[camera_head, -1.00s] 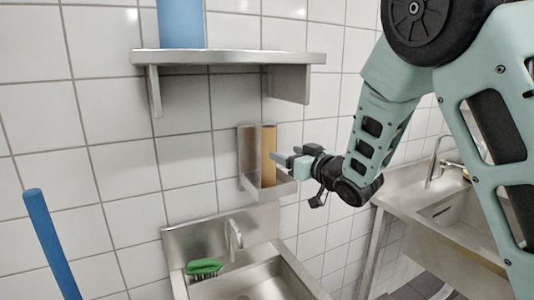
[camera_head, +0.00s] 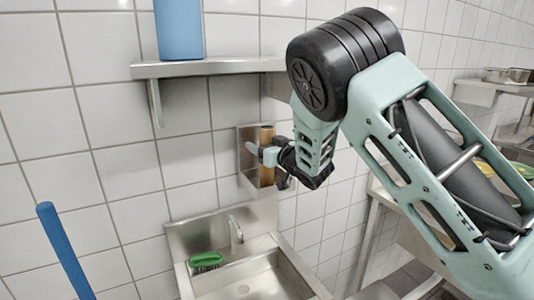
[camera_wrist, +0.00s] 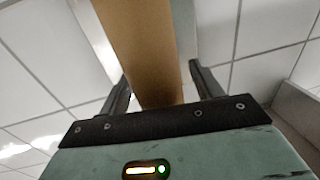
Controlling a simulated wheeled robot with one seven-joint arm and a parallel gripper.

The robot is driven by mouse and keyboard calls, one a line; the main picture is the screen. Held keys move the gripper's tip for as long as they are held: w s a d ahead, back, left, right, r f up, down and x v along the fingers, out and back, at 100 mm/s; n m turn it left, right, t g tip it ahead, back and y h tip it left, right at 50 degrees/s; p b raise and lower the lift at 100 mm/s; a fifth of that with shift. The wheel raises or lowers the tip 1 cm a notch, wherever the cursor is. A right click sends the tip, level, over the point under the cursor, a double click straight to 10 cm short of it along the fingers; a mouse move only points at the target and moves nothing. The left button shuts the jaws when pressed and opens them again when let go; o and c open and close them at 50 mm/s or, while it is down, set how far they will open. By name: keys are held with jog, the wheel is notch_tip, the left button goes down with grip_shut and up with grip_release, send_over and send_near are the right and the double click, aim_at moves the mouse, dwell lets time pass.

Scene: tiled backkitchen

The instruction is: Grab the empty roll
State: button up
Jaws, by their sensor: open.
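The empty roll (camera_head: 266,157) is a brown cardboard tube standing upright in a metal wall holder (camera_head: 247,150). In the wrist view the roll (camera_wrist: 143,50) runs between the two open fingers of my gripper (camera_wrist: 160,85). A gap shows between the roll and each finger, with the roll nearer the left one at its top. In the head view my gripper (camera_head: 268,155) is at the roll, partly in front of it, and its far finger is hidden.
A metal shelf (camera_head: 205,68) with a blue object (camera_head: 179,28) on it is above the holder. A sink (camera_head: 262,275) with a faucet (camera_head: 236,229) and a green brush (camera_head: 206,259) is below. A blue pole (camera_head: 65,250) stands at the left.

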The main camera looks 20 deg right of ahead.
jog(key=c, duration=1.1)
jog(key=shift+o, duration=0.2)
